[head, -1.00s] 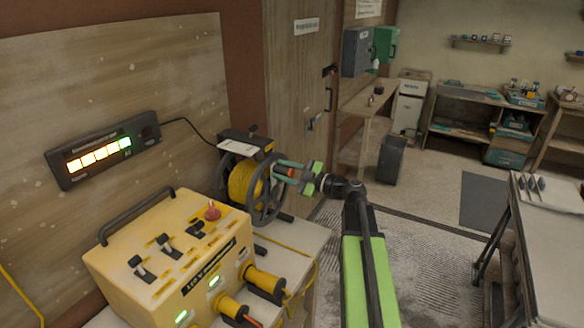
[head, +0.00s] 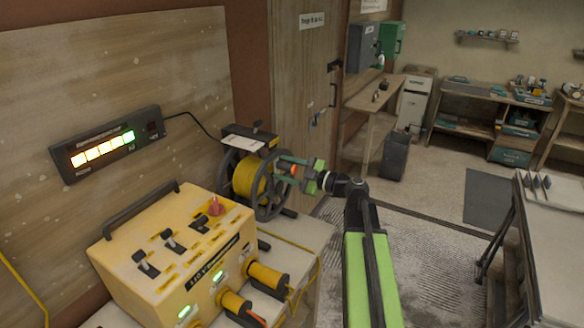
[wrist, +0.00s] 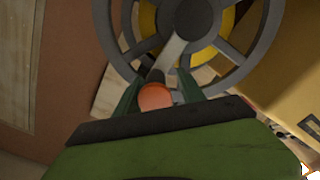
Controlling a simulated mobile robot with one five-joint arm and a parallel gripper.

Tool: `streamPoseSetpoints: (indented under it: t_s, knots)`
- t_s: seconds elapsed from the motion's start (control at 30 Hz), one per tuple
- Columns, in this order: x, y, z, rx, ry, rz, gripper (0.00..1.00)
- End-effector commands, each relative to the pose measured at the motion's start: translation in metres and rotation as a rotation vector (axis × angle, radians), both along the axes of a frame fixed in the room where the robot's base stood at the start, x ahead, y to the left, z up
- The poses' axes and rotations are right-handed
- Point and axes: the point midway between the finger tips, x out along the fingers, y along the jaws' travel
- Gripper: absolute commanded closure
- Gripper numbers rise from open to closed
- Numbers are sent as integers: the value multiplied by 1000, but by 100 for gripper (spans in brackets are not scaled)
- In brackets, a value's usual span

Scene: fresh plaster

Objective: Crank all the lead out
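The cable reel (head: 231,190) stands on the bench beside the yellow power box, with yellow lead wound on its drum (head: 250,178). My gripper (head: 290,172) is at the near side of the reel wheel. In the wrist view, the crank arm (wrist: 172,52) runs from the hub down to the orange crank knob (wrist: 156,97). The green fingers of my gripper (wrist: 158,92) are on both sides of the knob and look shut on it. How much lead is on the drum is partly hidden by the wheel spokes.
The yellow power box (head: 165,262) has switches, a red button and plugged leads. A lit indicator panel (head: 107,142) on the wall shows yellow lamps and a green one. A bench (head: 545,225) stands at right. The floor between is clear.

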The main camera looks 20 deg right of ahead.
Motion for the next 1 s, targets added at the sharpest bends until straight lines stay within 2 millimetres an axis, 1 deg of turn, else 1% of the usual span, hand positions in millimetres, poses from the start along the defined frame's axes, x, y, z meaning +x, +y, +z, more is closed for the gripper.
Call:
streamPoseSetpoints:
  t_s: [0.13,0.23,0.37,0.6,0.7,0.83,1.0]
  knots:
    - [-3,-3,1,1,-1,-3,53]
    - [-14,-12,1,1,-1,-6,53]
    - [-40,-31,1,2,-1,-6,53]
    - [-95,-73,1,0,0,-6,53]
    - [-113,-86,1,0,-1,-4,53]
    - [-129,-99,1,0,0,-3,53]
    - [-138,-105,0,0,0,0,53]
